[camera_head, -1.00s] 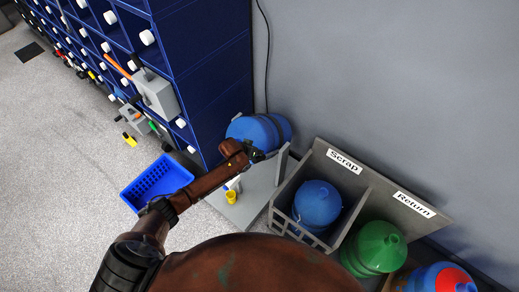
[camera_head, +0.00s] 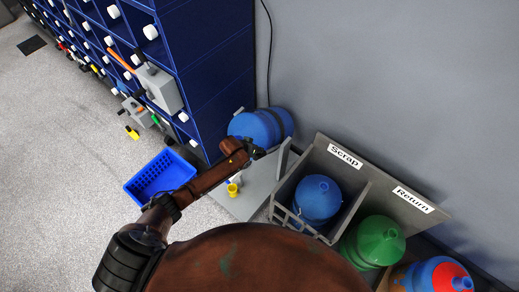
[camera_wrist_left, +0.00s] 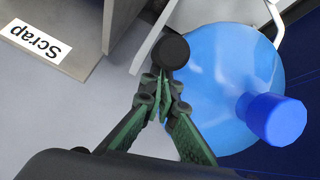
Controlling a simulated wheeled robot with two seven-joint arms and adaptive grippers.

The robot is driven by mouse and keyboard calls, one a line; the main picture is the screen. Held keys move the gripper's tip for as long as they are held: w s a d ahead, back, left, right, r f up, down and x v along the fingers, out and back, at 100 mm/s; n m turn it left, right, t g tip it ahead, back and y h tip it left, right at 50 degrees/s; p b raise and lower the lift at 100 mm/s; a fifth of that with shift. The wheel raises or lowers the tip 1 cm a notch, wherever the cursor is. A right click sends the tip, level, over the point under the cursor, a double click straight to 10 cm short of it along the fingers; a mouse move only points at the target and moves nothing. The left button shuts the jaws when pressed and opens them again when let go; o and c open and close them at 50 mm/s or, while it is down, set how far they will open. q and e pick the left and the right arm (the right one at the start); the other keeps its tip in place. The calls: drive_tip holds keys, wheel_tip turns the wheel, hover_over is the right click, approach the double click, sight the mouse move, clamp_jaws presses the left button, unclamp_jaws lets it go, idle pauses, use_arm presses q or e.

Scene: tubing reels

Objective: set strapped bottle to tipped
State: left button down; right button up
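The strapped blue bottle (camera_head: 268,124) sits at the back, between the dark blue cabinet and the wall. It appears to lie on its side in a pale frame above a grey base plate (camera_head: 258,190). In the left wrist view the bottle (camera_wrist_left: 215,75) fills the right, its blue cap (camera_wrist_left: 277,120) toward the camera. My left gripper (camera_head: 258,153) is in front of the bottle. In the left wrist view its fingers (camera_wrist_left: 163,88) are drawn together at a round black knob (camera_wrist_left: 172,52), seemingly holding its stem. The stem is mostly hidden. My right gripper is not in view.
A grey bin labelled Scrap (camera_head: 345,157) holds a blue bottle (camera_head: 318,198). Beside it, the Return side (camera_head: 412,200) has a green bottle (camera_head: 378,240). Open floor lies at left.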

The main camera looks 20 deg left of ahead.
use_arm(q)
drive_tip(key=s+a+r+p, duration=0.3)
drive_tip(key=r, duration=0.7)
drive_tip(key=shift+s+r+p, duration=0.3)
drive_tip(key=shift+p, duration=0.1)
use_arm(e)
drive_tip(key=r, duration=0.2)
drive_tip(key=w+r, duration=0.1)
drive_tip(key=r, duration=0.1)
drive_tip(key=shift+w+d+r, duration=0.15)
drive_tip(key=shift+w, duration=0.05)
